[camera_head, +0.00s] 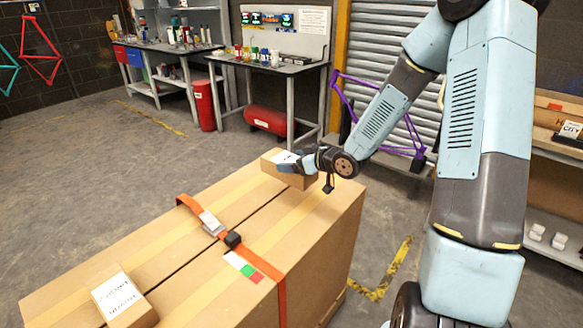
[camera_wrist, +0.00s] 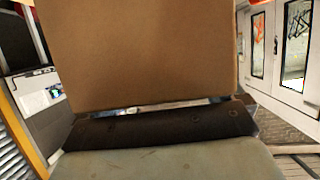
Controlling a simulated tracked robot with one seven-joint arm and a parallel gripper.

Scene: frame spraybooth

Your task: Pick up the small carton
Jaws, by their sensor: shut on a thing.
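A small brown carton (camera_head: 270,167) with a white label is at the far end of the large strapped box. My gripper (camera_head: 292,165) is shut on this small carton. In the wrist view the small carton (camera_wrist: 140,50) fills the upper middle, close against my gripper (camera_wrist: 160,122). I cannot tell whether the carton touches the box top or hangs just above it. A second small carton (camera_head: 124,299) with a printed white label lies on the near left end of the large box.
The large cardboard box (camera_head: 130,250) has an orange strap (camera_head: 283,300) with a buckle. Workbenches (camera_head: 270,68), a red bin (camera_head: 203,105) and a red tank (camera_head: 264,121) stand behind. A purple bike frame (camera_head: 400,150) leans by the shutter. Grey floor at left is clear.

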